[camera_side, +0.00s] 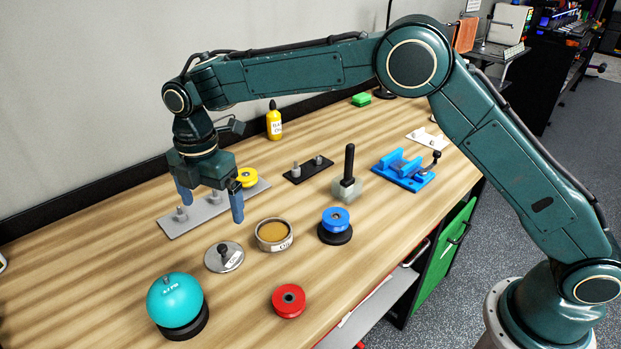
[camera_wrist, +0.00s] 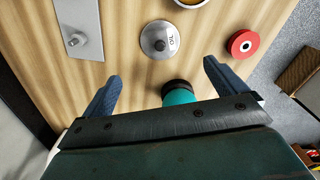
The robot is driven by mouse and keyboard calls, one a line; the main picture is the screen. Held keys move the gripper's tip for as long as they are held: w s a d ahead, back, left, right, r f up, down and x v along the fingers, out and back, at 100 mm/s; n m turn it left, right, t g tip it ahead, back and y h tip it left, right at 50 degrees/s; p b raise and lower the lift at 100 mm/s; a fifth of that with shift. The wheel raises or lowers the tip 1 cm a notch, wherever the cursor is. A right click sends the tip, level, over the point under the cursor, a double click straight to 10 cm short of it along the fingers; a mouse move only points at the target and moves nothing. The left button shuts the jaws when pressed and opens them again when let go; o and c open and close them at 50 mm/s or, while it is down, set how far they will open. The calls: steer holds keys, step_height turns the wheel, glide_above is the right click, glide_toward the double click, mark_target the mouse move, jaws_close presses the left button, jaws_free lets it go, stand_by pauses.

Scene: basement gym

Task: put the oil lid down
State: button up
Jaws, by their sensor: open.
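My gripper (camera_side: 211,207) is open and empty, raised above the bench behind the lid in the side view. In the wrist view my gripper's fingers (camera_wrist: 160,84) are spread wide with nothing between them.
A teal dome (camera_side: 175,303) on a black base stands at the front left. A red ring (camera_side: 289,300), a blue spool (camera_side: 336,222) and a grey block with a black handle (camera_side: 348,180) stand nearby. A metal plate with pegs (camera_side: 213,208) lies behind. Bare wood surrounds the lid.

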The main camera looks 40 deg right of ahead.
stand_by(0.3)
steer(key=s+d+r+m+t, duration=0.1)
steer(key=s+d+r+m, duration=0.45)
steer(key=d+r, duration=0.25)
steer(key=s+d+r+m+t, duration=0.2)
steer(key=s+d+r+m, duration=0.3)
steer(key=s+d+r, duration=0.3)
steer(key=s+d+f+m+t, duration=0.1)
steer(key=s+d+m, duration=0.4)
steer(key=s, duration=0.5)
steer(key=s+d+f+m+t, duration=0.1)
steer(key=s+d+f+m, duration=0.1)
steer(key=s+d+m, duration=0.4)
steer(key=s+m, duration=0.1)
steer(key=s, duration=0.3)
steer(key=shift+s+t, duration=0.3)
steer(key=shift+s, duration=0.05)
